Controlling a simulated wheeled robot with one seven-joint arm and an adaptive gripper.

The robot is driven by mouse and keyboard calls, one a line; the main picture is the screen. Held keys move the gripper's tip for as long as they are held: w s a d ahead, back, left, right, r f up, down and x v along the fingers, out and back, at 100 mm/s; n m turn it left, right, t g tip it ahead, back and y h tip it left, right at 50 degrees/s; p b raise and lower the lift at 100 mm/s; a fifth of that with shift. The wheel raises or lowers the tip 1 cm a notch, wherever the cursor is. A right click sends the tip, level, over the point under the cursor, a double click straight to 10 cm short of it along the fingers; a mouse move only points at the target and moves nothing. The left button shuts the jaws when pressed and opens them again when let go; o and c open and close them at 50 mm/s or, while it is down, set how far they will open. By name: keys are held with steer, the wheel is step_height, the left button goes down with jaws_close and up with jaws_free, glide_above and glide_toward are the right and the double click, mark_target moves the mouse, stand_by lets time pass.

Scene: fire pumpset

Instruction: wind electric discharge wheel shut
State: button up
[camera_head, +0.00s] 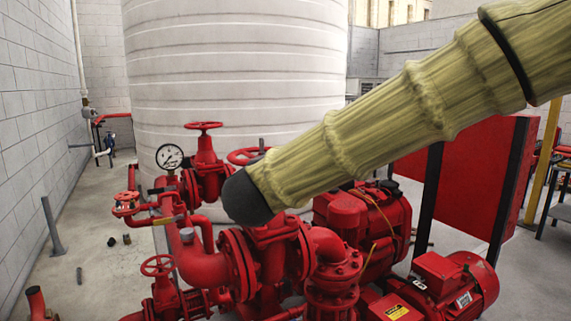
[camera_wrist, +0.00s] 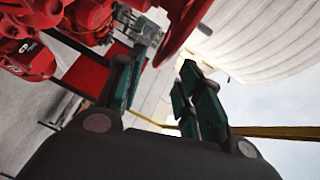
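A red handwheel (camera_head: 247,155) shows in the head view just behind the dark end of my arm, which hides part of it. Another red handwheel (camera_head: 204,126) tops a valve to its left. The frames do not label which one is the electric discharge wheel. In the wrist view a red rounded wheel rim (camera_wrist: 183,30) lies just beyond my gripper's (camera_wrist: 161,60) fingertips, close to the left finger. The two teal fingers are apart with a gap between them, and nothing is clearly held. In the head view the gripper is hidden behind my arm.
Red pipes (camera_head: 203,268), a pressure gauge (camera_head: 170,157) and a smaller handwheel (camera_head: 158,265) crowd the area below and left of my arm. A red motor (camera_head: 455,285) stands front right. A large white tank (camera_head: 240,70) rises behind. Open floor lies at left.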

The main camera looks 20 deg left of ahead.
steer(key=shift+s+d+r, duration=0.1)
steer(key=shift+s+d, duration=0.1)
steer(key=shift+s, duration=0.75)
steer(key=shift+s+d+r, duration=0.1)
steer(key=shift+s+d, duration=0.05)
steer(key=shift+s, duration=0.85)
steer(key=shift+s+d, duration=0.2)
steer(key=shift+s, duration=0.75)
